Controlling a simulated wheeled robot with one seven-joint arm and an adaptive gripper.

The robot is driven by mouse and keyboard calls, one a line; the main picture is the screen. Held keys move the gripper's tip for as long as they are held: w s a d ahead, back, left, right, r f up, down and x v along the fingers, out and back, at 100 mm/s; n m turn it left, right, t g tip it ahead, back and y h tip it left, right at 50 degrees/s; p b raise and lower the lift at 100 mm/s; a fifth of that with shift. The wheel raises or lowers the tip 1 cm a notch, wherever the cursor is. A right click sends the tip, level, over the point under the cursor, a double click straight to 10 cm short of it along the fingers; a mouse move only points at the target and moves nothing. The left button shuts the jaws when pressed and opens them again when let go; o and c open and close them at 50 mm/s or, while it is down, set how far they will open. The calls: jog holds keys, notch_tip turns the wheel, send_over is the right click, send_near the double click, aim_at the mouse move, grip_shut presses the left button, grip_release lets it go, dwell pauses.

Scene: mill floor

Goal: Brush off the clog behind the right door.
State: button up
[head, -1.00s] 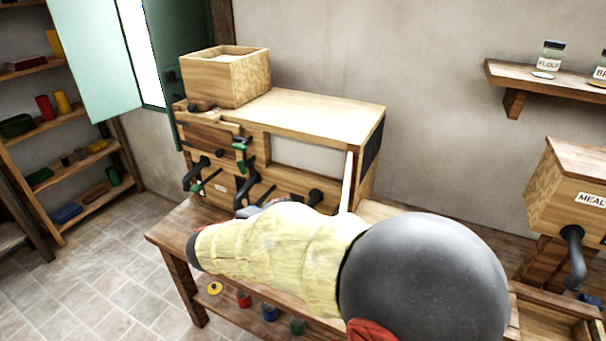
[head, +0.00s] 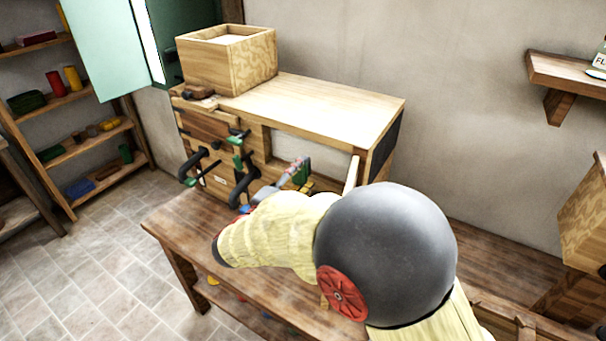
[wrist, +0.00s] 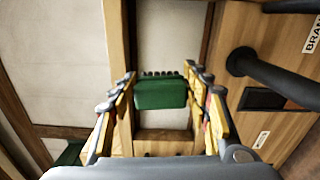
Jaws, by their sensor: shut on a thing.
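My gripper (wrist: 162,98) is shut on a green brush (wrist: 158,94), whose dark bristles point away from the fingers. In the head view the brush (head: 302,171) is held in front of the open bay on the right of the wooden mill cabinet (head: 335,105). A pale upright edge (head: 351,174) stands at the right of that bay and may be the right door seen edge-on. A pale surface (wrist: 170,32) shows through the opening in the wrist view. I cannot make out a clog. My forearm hides the lower part of the bay.
Black handles (head: 241,188) stick out left of the bay; a dark handle (wrist: 268,72) is close right of my gripper in the wrist view. An open-topped wooden box (head: 228,68) sits on the cabinet. The bench top (head: 183,226) is clear at the left.

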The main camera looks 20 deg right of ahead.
jog(key=shift+p+x, duration=0.35)
jog(key=shift+x, duration=2.2)
jog(key=shift+b+x, duration=0.55)
jog(key=shift+x, duration=0.65)
jog(key=shift+s+d, duration=0.1)
jog(key=shift+s, duration=0.05)
jog(key=shift+s+d+b, duration=0.45)
jog(key=shift+s, duration=0.4)
jog(key=shift+s+d+b, duration=0.45)
jog(key=shift+s+d, duration=0.05)
jog(key=shift+s, duration=0.35)
jog(key=shift+w+d+f+b, duration=0.1)
jog(key=shift+b, duration=0.4)
jog(key=shift+w+a+b, duration=0.4)
jog(key=shift+w+a, duration=0.15)
jog(key=shift+w, duration=0.35)
jog(key=shift+w+a+b, duration=0.35)
jog(key=shift+w+a, duration=0.15)
jog(key=shift+w, duration=0.35)
jog(key=shift+c, duration=0.4)
